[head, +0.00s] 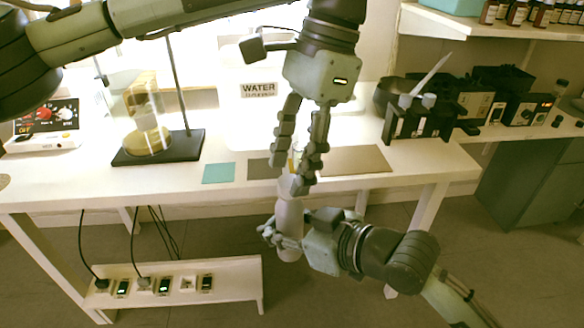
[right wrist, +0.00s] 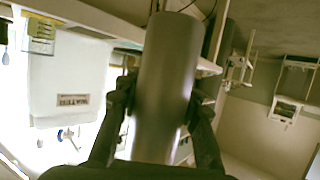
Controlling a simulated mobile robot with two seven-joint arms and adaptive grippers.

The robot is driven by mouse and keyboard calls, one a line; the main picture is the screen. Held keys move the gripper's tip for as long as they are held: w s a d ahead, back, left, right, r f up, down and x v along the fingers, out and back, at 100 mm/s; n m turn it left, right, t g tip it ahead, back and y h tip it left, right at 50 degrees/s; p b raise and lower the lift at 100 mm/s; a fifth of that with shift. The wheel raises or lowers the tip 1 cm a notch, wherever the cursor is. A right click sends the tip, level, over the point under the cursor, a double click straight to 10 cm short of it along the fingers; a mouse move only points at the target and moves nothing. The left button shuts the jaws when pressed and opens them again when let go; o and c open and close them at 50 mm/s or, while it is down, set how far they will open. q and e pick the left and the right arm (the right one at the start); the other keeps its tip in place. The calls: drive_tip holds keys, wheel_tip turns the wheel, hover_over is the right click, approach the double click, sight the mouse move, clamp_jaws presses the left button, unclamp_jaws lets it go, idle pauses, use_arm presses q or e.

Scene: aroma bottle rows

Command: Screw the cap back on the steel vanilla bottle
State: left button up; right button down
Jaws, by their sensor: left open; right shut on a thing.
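A grey steel bottle (head: 289,216) stands roughly upright in the air in front of the table's front edge. My right gripper (head: 284,236) is shut on its lower body, with the arm coming in from the lower right. In the right wrist view the bottle (right wrist: 165,80) is a plain cylinder between my two dark fingers. My left gripper (head: 292,180) hangs above it, pointing down. Its fingers are open and spread around the bottle's top. The fingers partly hide the top, and I cannot tell whether a cap is on it.
The white table (head: 70,184) lies behind the grippers, with a teal mat (head: 219,173), a grey mat (head: 262,168) and a tan mat (head: 356,160). A stand with a dark base (head: 185,147) is left; a black rack (head: 418,122) is right. A low shelf (head: 235,275) stands below.

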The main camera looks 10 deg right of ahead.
use_arm(q)
drive_tip(key=shift+r, duration=1.55)
drive_tip(key=shift+c, duration=0.5)
